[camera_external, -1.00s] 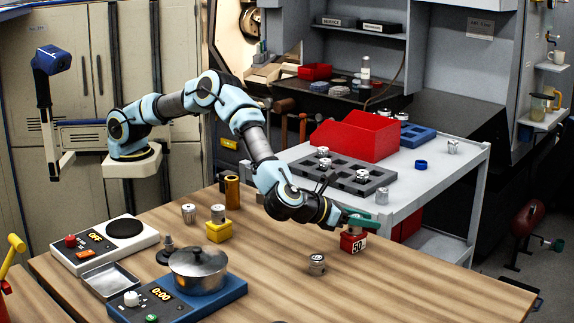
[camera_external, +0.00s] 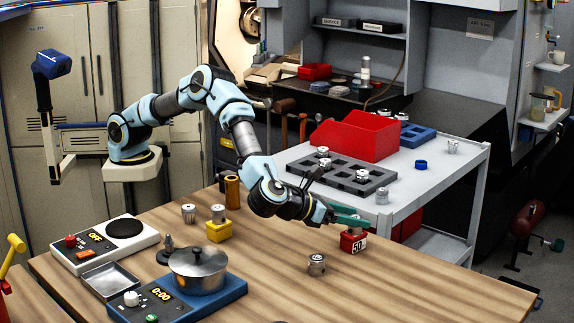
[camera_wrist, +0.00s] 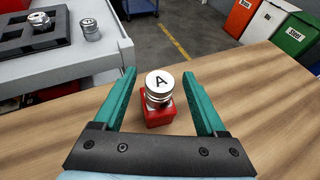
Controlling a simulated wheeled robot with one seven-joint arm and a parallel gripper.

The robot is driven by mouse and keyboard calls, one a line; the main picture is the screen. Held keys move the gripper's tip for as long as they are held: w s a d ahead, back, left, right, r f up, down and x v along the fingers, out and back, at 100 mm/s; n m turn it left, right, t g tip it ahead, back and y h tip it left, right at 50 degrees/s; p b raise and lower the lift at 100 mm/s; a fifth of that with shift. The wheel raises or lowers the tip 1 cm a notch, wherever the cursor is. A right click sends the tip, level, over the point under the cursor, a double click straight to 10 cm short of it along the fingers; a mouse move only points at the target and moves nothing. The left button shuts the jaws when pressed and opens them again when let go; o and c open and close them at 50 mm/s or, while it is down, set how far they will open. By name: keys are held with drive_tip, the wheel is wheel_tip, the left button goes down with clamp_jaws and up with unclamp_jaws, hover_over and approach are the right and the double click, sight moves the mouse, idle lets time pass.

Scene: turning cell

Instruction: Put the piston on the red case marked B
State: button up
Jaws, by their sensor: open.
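A silver piston with an A on its top (camera_wrist: 159,82) stands upright on a red case (camera_wrist: 159,113). The red case also shows in the external view (camera_external: 353,243), with a white 50 label on its front, on the wooden table. No B mark is readable on it. My gripper (camera_wrist: 160,72) is open, its green fingers on either side of the piston with gaps at both sides. In the external view my gripper (camera_external: 354,221) hides most of that piston. Another piston (camera_external: 316,264) stands on the bare table to the left of the red case.
A yellow block (camera_external: 218,232) bears another piston, and one more (camera_external: 189,213) stands beside it. A pot (camera_external: 198,268) sits on a blue scale at the front left. A grey trolley (camera_external: 430,190) with a dark tray stands behind. The table's right front is clear.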

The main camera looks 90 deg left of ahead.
drive_tip(key=b+v, duration=0.2)
drive_tip(key=v, duration=0.6)
